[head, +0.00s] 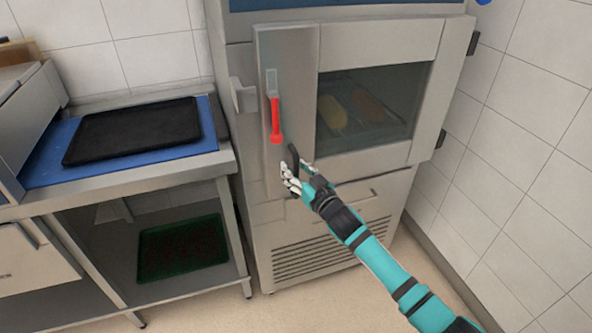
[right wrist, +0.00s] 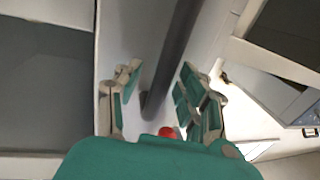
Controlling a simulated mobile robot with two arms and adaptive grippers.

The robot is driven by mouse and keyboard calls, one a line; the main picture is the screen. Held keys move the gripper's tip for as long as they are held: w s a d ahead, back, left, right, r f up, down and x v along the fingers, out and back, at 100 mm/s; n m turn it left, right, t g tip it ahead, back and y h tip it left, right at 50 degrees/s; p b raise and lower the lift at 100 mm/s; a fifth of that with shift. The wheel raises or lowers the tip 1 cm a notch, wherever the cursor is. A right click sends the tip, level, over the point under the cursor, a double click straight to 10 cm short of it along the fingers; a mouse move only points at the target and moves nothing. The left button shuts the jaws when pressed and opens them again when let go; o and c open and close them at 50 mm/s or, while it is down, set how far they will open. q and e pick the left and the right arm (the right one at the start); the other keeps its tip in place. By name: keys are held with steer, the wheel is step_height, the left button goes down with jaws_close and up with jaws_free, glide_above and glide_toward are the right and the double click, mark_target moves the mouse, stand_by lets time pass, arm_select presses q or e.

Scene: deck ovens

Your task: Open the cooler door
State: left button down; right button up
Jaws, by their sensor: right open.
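The cooler door (head: 300,70) is a grey metal door with a dark window (head: 345,85), hinged on its right side. It looks closed or nearly so; I cannot tell if there is a small gap. A dark bar handle (head: 293,157) is on its lower left part, below a red lever (head: 275,118). My right gripper (head: 297,168) is at the dark handle with its fingers open. In the right wrist view, the dark handle (right wrist: 173,60) runs between the two open fingers (right wrist: 158,98), and I see no grip on it. My left gripper is out of view.
A steel counter (head: 120,190) stands left of the cooler, with a black tray (head: 135,130) on a blue mat (head: 45,170). A green crate (head: 140,260) is on its lower shelf. A tiled wall (head: 500,170) is close on the right. Floor is clear in front.

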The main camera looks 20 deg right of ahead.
jaws_close()
stand_by(0.6)
